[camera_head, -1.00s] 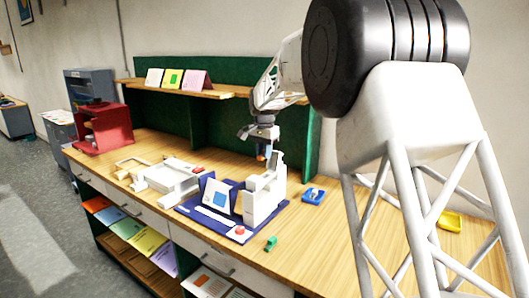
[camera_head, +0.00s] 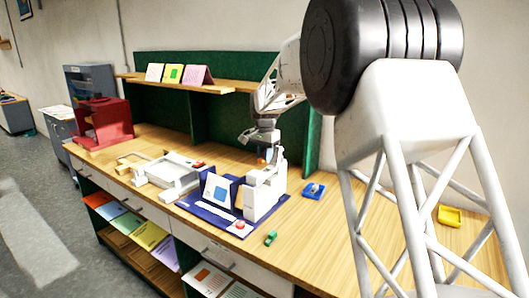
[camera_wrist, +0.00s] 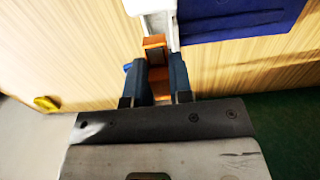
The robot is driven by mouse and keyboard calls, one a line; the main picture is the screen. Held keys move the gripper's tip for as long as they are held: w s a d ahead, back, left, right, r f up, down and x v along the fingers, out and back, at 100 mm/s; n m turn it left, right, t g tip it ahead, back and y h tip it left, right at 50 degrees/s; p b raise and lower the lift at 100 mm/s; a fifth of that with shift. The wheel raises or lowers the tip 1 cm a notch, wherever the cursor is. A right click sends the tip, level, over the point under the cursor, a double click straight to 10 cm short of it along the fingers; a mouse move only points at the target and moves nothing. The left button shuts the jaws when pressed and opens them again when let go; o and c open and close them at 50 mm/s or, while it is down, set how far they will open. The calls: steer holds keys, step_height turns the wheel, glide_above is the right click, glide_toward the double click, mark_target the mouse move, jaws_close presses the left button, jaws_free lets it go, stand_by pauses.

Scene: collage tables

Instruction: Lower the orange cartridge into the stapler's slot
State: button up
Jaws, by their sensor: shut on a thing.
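The white stapler (camera_head: 262,197) stands on the right part of a dark blue mat (camera_head: 188,207) on the wooden table. My gripper (camera_wrist: 158,62) has its two dark blue fingers shut on the orange cartridge (camera_wrist: 155,42). In the head view the cartridge is a small orange patch (camera_head: 262,160) below my wrist, just above the stapler's top. In the wrist view the cartridge's far end is right at the white stapler (camera_wrist: 158,20). I cannot tell whether it touches or has entered the slot, which is not clearly visible.
A panel with a blue square (camera_head: 217,189) stands on the mat, left of the stapler. A green partition stands behind.

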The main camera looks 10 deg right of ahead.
steer(key=shift+f, duration=2.25)
steer(key=shift+f, duration=0.1)
steer(key=o, duration=0.8)
steer(key=shift+r, duration=3.9)
steer(key=shift+s, duration=0.1)
